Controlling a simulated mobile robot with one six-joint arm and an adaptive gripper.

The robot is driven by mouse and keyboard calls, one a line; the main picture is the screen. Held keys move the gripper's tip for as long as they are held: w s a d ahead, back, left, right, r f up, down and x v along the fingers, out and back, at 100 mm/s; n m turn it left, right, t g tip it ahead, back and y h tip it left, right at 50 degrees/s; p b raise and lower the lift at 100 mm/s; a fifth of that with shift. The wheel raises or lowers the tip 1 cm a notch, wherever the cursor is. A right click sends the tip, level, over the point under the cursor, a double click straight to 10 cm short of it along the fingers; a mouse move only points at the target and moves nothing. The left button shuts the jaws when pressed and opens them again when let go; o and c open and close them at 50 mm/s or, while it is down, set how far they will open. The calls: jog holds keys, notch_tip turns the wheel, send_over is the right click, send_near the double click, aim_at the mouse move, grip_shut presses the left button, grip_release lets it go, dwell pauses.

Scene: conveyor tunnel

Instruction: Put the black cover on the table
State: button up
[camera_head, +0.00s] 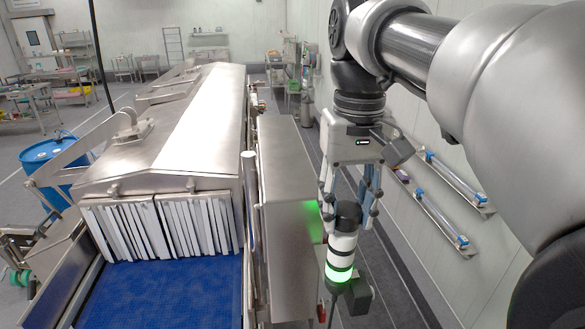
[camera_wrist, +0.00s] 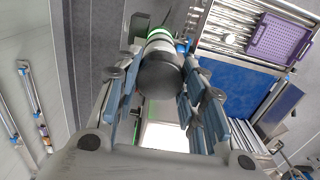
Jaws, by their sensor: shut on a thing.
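The black cover (camera_head: 348,214) is the round cap at the top of a signal lamp (camera_head: 342,245) with white bands and a lit green ring. It looks seated on the lamp, upright and in line with it. It also shows large in the wrist view (camera_wrist: 160,80). My gripper (camera_head: 349,204) points down with its blue-padded fingers on either side of the cover, shut on it. The fingers also show on both sides in the wrist view (camera_wrist: 160,98). Metal tables (camera_head: 75,76) stand far back on the left; which one is meant, I cannot tell.
A steel tunnel machine (camera_head: 190,110) with white strip curtains and a blue conveyor belt (camera_head: 165,295) fills the left. A steel cabinet (camera_head: 287,165) stands beside the lamp. Wall rails (camera_head: 440,218) are at right. A blue drum (camera_head: 50,158) stands at far left. A purple crate (camera_wrist: 278,38) shows in the wrist view.

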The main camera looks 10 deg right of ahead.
aim_at(347, 208)
jog(key=shift+r+p, duration=1.75)
jog(key=shift+r, duration=0.2)
